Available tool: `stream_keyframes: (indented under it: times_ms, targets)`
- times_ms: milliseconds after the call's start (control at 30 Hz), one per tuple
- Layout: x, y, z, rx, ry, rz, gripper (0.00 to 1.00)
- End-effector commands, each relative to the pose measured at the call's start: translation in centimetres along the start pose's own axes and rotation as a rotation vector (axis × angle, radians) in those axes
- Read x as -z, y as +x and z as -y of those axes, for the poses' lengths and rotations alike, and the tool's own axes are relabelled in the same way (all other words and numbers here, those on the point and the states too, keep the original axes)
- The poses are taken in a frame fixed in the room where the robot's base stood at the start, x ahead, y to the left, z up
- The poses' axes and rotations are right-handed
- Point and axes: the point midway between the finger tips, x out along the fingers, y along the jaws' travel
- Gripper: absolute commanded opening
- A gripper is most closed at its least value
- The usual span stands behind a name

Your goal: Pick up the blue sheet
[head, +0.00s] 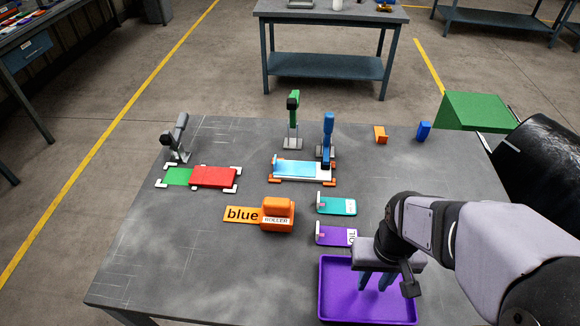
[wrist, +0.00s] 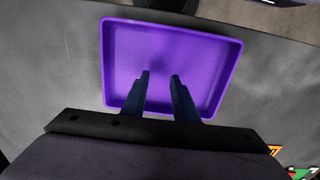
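A flat blue sheet (head: 297,169), shading to pale blue and white, lies among orange corner pieces on the table's far middle. A blue upright clamp (head: 327,138) stands at its right end and hides part of it. My gripper (head: 376,286) is over the purple tray (head: 323,290) at the table's near right, well apart from the sheet. In the wrist view my gripper (wrist: 160,76) has its two fingers apart with nothing between them, above the empty tray floor. The sheet does not show in the wrist view.
An orange roller block (head: 277,214) with a "blue" label plate sits mid-table. A teal plate (head: 337,206) and a purple plate (head: 333,236) lie right of it. Red (head: 214,177) and green (head: 178,177) sheets lie left. A green clamp (head: 293,122) stands behind. The table's left front is clear.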

Motion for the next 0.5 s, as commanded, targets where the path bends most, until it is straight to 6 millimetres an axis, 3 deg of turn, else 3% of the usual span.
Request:
stream_keyframes:
  times_ms: [167,267,367,500]
  targets:
    - [1.2,-0.4,0.3,-0.005,-0.003,-0.009,0.27]
    - [3.4,-1.2,0.8,-0.013,-0.007,-0.027,0.27]
    - [6.7,-2.1,1.8,-0.025,-0.011,-0.053,0.27]
    - [12.5,-3.6,4.3,-0.041,-0.016,-0.107,0.27]
